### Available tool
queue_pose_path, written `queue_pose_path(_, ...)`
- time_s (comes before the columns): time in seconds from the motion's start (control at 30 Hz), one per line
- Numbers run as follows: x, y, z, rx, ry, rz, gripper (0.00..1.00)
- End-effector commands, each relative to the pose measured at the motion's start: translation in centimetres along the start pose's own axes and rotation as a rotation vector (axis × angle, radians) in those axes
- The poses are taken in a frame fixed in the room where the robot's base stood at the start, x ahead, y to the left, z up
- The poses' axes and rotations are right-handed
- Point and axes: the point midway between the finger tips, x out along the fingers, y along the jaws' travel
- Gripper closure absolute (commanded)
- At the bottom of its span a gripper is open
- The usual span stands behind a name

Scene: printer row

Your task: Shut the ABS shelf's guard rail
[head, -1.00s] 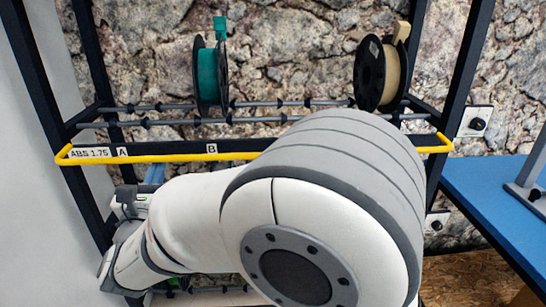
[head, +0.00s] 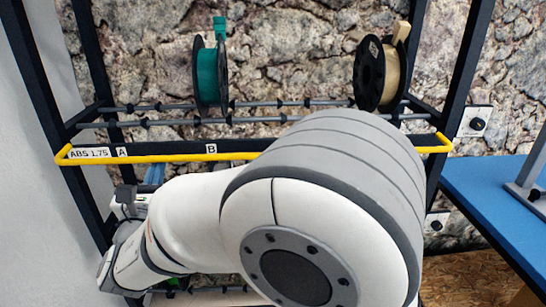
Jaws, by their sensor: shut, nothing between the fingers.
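The ABS shelf carries a label "ABS 1.75" (head: 88,153) at its left front. Its yellow guard rail (head: 180,158) runs across the front of the shelf at the level of the label strip, with bent ends at both posts. My arm hides part of its right half. A teal spool (head: 207,75) and a cream spool (head: 380,72) stand on the shelf's thin rods. My arm fills the lower middle, reaching down to the left below the rail. My gripper's fingers are not visible.
The black rack posts (head: 41,90) stand at either side. A blue table (head: 490,205) is at the right, with a grey stand on it. Wall sockets (head: 474,121) show behind the right post. A lower shelf is partly hidden behind my arm.

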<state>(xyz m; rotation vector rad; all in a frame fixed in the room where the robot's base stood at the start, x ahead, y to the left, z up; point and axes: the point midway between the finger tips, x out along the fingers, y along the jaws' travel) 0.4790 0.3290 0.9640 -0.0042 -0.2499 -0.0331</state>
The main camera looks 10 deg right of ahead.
Motion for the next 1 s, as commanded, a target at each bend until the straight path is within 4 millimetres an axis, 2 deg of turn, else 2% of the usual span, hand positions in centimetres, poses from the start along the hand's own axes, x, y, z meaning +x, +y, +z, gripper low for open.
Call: queue_pose_path(1.0, 1.5, 0.0, 3.6, 0.0, -0.001, 0.0, 1.0)
